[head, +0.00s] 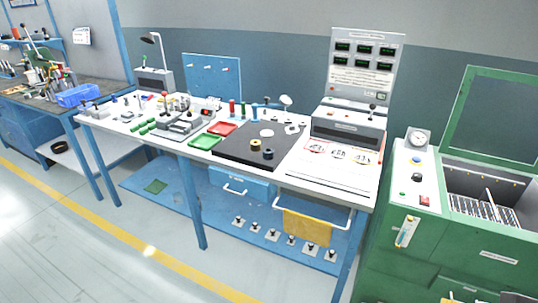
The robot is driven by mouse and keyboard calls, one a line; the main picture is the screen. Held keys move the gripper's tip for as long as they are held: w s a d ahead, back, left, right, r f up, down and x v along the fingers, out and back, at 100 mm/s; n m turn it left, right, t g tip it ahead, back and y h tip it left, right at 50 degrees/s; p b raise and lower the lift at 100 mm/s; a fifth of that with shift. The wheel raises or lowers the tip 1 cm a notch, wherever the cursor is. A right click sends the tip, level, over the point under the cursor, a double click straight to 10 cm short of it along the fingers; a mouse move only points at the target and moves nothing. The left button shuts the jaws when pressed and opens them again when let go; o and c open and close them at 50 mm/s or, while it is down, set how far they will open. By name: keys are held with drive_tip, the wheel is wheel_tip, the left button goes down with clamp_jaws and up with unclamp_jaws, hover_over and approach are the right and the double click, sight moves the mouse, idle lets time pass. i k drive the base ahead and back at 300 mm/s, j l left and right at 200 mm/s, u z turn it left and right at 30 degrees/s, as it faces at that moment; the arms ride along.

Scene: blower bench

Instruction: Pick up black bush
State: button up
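A small black bush (268,155) stands on the dark mat (235,150) on the white bench top, near the mat's front right. A brass-coloured ring-shaped part (255,144) stands just behind and left of it, with a small gap or touching; I cannot tell which. My gripper does not show in the head view.
White discs lie behind on the mat. A red tray (222,129) and a green tray (205,142) sit to its left. A panel unit (350,125) stands to the right, beside a green machine (420,190). Open floor lies in front, with a yellow cloth (306,228) on the front rail.

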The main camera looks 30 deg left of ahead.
sight(268, 153)
drive_tip(key=i+j+u, duration=0.1)
drive_tip(key=j, duration=0.25)
drive_tip(key=i+j+u, duration=0.15)
drive_tip(key=j, duration=0.25)
drive_tip(key=i+j+u, duration=0.1)
drive_tip(key=j, duration=0.25)
drive_tip(key=i+j+u, duration=0.15)
drive_tip(key=j, duration=0.2)
drive_tip(key=i+j+u, duration=0.1)
drive_tip(key=j, duration=0.2)
drive_tip(key=i, duration=0.05)
